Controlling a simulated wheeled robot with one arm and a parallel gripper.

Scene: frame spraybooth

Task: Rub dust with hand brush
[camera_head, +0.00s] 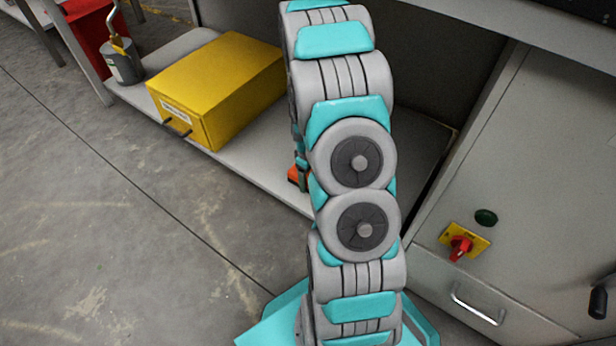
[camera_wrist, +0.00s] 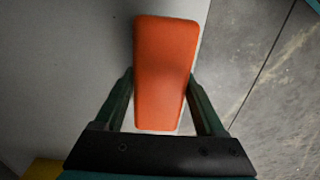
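The orange block-like body, which looks like the hand brush (camera_wrist: 166,72), fills the middle of the wrist view. A thin pale edge shows along its right side, and bristles cannot be made out. My gripper (camera_wrist: 162,76) has one finger at each side of it, both tips appearing to touch it, so it looks shut on the brush. In the head view a small orange part (camera_head: 294,175) shows low beside my arm, above the grey shelf (camera_head: 262,180). My arm hides the gripper there. No dust is clearly visible.
A yellow box (camera_head: 218,90) stands on the shelf left of my arm, with a grey can (camera_head: 122,65) behind it. A grey cabinet (camera_head: 520,170) with a red switch (camera_head: 461,247) and a handle (camera_head: 478,305) is at right. Floor at left is open.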

